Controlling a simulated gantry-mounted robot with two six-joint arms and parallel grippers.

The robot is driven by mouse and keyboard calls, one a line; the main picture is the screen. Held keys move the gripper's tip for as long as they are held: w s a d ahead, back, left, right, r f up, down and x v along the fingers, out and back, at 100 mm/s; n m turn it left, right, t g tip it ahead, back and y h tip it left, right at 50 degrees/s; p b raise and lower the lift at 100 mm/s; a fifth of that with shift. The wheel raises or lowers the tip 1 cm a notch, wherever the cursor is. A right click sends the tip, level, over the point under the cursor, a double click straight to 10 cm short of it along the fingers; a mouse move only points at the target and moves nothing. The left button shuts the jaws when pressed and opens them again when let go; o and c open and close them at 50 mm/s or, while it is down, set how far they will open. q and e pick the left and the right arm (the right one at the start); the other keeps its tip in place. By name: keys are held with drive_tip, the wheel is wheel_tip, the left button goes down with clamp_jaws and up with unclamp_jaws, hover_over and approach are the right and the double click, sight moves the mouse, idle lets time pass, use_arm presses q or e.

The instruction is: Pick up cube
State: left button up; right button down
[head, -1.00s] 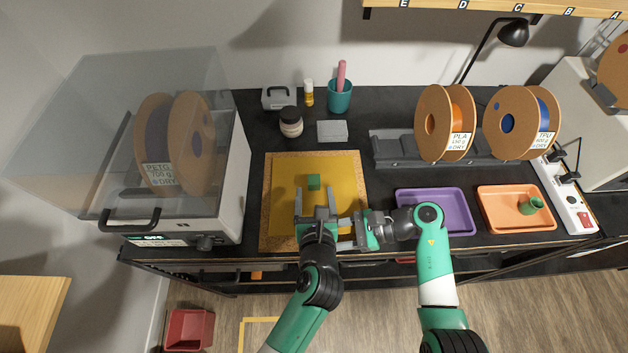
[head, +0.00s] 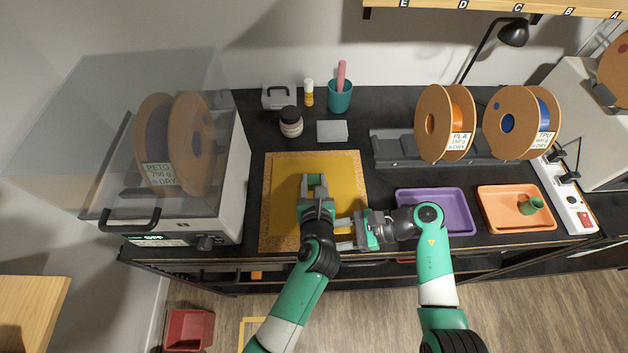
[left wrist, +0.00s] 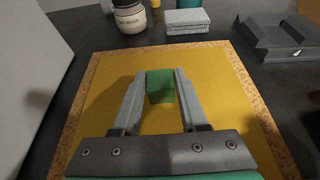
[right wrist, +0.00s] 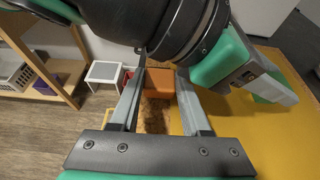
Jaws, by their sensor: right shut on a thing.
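A green cube (head: 314,180) is near the middle of the yellow mat (head: 283,188). My left gripper (head: 315,183) is around it from the front. In the left wrist view, the green cube (left wrist: 160,86) fills the space between the two fingertips with no clear gap on either side. I cannot tell whether it is off the mat. My right gripper (head: 344,232) is low at the mat's front right, beside my left arm.
A purple tray (head: 460,202) and an orange tray (head: 488,223) with a green cup are on the right. A dryer box (head: 232,165) stands left of the mat. A jar (head: 290,122) and grey block (head: 332,131) are behind it. My two arms are close together.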

sight(314, 183)
use_arm(q)
clamp_jaws()
wheel_tip(314, 183, up, 10)
idle(0.4)
use_arm(e)
drive_tip(key=shift+c, duration=1.4)
unclamp_jaws()
